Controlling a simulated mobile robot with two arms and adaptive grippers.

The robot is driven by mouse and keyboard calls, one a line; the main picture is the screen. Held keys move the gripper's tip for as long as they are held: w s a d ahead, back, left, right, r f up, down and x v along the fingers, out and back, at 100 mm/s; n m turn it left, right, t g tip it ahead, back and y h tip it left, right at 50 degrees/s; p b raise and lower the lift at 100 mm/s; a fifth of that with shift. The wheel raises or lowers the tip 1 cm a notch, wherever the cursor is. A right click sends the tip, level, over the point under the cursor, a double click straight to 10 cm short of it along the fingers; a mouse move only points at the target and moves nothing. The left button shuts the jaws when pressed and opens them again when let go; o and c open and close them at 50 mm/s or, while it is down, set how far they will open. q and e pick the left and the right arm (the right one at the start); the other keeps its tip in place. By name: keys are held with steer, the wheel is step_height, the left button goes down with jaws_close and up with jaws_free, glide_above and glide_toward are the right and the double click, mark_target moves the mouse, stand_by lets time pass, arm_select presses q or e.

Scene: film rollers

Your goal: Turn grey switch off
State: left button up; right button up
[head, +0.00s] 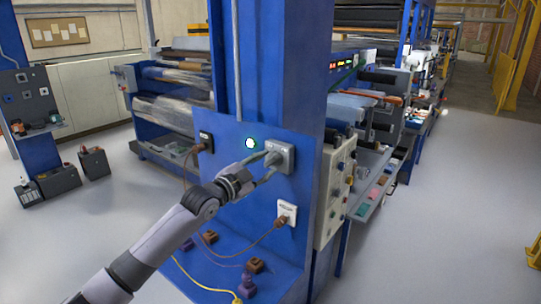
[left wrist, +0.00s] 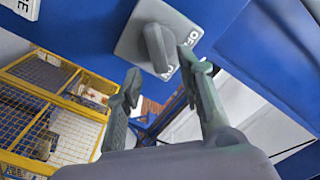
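The grey switch (head: 284,152) is a square plate with a raised knob, mounted on the blue panel (head: 226,140). In the left wrist view the switch (left wrist: 138,38) shows at the top, with its bar-shaped knob (left wrist: 157,48) and an "OFF" label on the right edge of the plate. My left gripper (head: 267,165) is at the switch from the left. In the left wrist view the gripper (left wrist: 159,70) is open, one fingertip close to the right side of the knob, the other lower left and apart from it. Contact cannot be told. My right gripper is not in view.
A lit round green-white button (head: 250,143) is left of the switch. A black socket (head: 206,141) and a white socket (head: 287,213) with brown cables are nearby. A control box (head: 336,195) with buttons is around the column's right side. Open floor lies at right.

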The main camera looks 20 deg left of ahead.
mark_target(272, 161)
arm_select(q)
steer(key=shift+p+x, duration=0.3)
steer(key=shift+x, duration=1.4)
steer(key=shift+c, duration=0.2)
jaws_close()
